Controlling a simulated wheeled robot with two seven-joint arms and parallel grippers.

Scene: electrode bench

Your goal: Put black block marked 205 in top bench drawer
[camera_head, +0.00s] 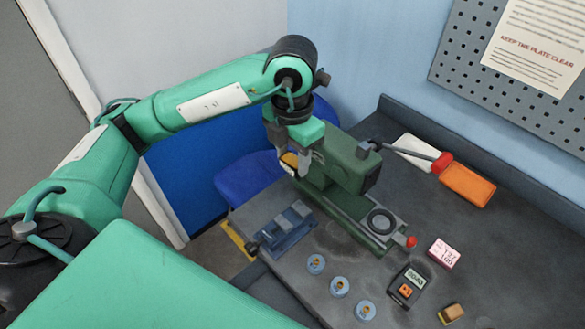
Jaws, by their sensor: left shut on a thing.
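My left gripper (294,163) hangs beside the green bench machine (350,170), near the far left of the bench. It is shut on a small, partly hidden thing with a yellowish-brown face (288,160); no marking on it is readable. I cannot make out a black block marked 205 anywhere. A black device (407,287) with a pale display and an orange patch lies on the bench top (480,245). No open bench drawer is visible. My right gripper is not in view.
A blue-grey vise-like fixture (286,228) stands at the left bench edge. Blue discs (340,287), a pink block (443,253) and a brown block (451,313) lie in front. An orange item (467,186) lies behind. A blue stool-like seat (245,178) is left of the bench.

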